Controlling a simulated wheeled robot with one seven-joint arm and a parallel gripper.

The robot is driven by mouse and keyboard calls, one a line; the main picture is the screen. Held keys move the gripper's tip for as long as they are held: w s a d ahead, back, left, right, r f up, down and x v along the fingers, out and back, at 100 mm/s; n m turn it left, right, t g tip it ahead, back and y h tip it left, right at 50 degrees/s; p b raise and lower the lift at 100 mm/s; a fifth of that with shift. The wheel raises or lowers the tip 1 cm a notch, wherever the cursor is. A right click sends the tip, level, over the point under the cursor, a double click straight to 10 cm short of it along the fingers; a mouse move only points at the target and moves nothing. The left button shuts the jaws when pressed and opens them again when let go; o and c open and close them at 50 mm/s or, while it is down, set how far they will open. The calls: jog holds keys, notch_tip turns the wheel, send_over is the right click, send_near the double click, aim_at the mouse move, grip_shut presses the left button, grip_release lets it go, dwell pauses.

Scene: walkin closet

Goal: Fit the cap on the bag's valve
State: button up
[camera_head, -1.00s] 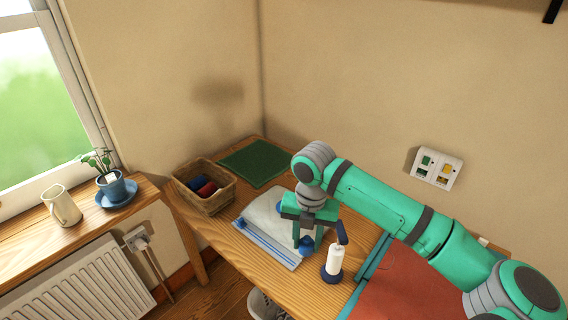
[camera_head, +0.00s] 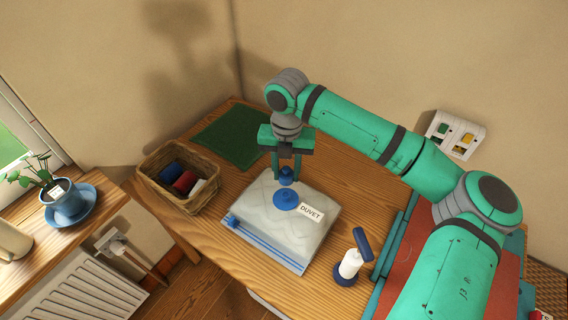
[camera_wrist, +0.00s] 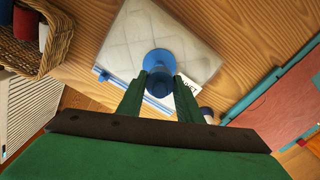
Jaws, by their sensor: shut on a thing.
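The bag is a pale, quilted, flat vacuum bag (camera_head: 262,232) labelled DUVET, lying on the wooden table; it also shows in the wrist view (camera_wrist: 140,30). Its round blue valve (camera_head: 286,200) sits on top, near the middle. My gripper (camera_head: 287,174) is shut on the small blue cap (camera_head: 286,177) and holds it over the valve, fingers pointing down. In the wrist view the cap (camera_wrist: 160,85) is between the fingertips, with the blue valve (camera_wrist: 158,57) just beyond it. I cannot tell whether cap and valve touch.
A wicker basket (camera_head: 150,178) with rolled cloths stands left of the bag. A green mat (camera_head: 232,135) lies behind. A white and blue pump-like object (camera_head: 350,264) stands right of the bag, near a red-topped surface (camera_head: 405,250). A blue slider (camera_head: 232,220) is on the bag's edge.

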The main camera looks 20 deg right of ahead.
aim_at(285, 193)
jog(key=shift+f, duration=0.4)
jog(key=shift+s+f, duration=0.35)
jog(key=shift+f, duration=0.35)
jog(key=shift+a+f, duration=0.2)
jog(key=shift+f, duration=0.1)
jog(key=shift+d+f, duration=0.1)
jog(key=shift+f, duration=1)
jog(key=shift+w+r, duration=0.1)
jog(key=shift+r, duration=0.2)
jog(key=shift+w+f, duration=0.15)
jog(key=shift+f, duration=0.25)
jog(key=shift+d+f, duration=0.2)
jog(key=shift+a+f, duration=0.2)
jog(key=shift+a, duration=0.2)
